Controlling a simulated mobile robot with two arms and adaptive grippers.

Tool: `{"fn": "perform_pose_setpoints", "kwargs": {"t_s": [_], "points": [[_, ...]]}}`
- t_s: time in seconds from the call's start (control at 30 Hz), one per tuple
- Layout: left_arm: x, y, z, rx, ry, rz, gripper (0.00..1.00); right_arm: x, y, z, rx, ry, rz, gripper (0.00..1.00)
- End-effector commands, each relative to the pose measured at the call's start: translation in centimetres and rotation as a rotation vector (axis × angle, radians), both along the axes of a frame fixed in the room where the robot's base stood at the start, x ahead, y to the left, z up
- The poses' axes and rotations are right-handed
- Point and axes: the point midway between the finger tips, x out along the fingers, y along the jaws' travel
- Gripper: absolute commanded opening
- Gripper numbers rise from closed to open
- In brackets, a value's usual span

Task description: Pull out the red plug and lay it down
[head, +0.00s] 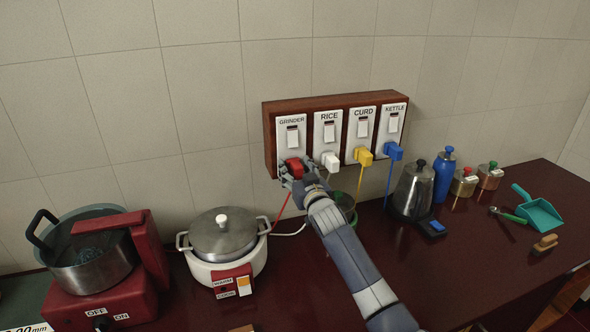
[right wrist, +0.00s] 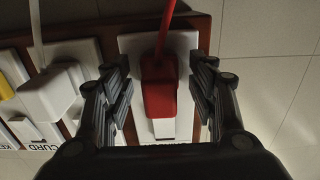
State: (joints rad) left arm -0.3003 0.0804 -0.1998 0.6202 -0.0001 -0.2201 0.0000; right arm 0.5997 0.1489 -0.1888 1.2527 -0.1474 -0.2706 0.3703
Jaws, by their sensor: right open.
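The red plug (head: 294,166) sits in the socket under the GRINDER switch, at the left end of the wall board. Its red cord hangs down from it. My right gripper (head: 292,178) is at this plug. In the right wrist view the red plug (right wrist: 159,88) stands between the two open fingers of my right gripper (right wrist: 161,95), with a gap on each side. The plug is still against its white socket plate (right wrist: 185,45). My left gripper is not in view.
White (head: 330,161), yellow (head: 363,156) and blue (head: 393,151) plugs sit to the right on the wooden board (head: 270,135). Below stand a rice cooker (head: 222,245), a red grinder (head: 110,295) and a kettle (head: 413,190).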

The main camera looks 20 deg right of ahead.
Motion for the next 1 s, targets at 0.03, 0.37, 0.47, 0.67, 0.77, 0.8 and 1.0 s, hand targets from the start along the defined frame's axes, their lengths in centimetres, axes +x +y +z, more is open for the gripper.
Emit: {"fn": "perform_pose_setpoints", "kwargs": {"t_s": [0.03, 0.37, 0.47, 0.67, 0.77, 0.8, 1.0], "points": [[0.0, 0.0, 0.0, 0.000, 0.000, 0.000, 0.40, 0.0, 0.0, 0.0, 0.000, 0.000, 0.000, 0.53], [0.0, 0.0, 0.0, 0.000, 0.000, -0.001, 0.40, 0.0, 0.0, 0.0, 0.000, 0.000, 0.000, 0.00], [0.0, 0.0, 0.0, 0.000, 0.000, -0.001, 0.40, 0.0, 0.0, 0.0, 0.000, -0.001, 0.000, 0.00], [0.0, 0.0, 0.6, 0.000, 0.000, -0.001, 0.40, -0.6, 0.0, 0.1, 0.000, 0.001, 0.000, 0.00], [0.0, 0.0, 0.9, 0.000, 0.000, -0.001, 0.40, -1.0, 0.0, 0.1, 0.000, 0.000, 0.001, 0.00], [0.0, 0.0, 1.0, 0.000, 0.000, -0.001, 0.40, -1.2, 0.0, 0.1, 0.000, 0.001, 0.000, 0.00], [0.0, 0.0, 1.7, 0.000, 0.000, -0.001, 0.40, -2.0, -0.1, 0.1, 0.000, 0.000, 0.000, 0.00]]}}
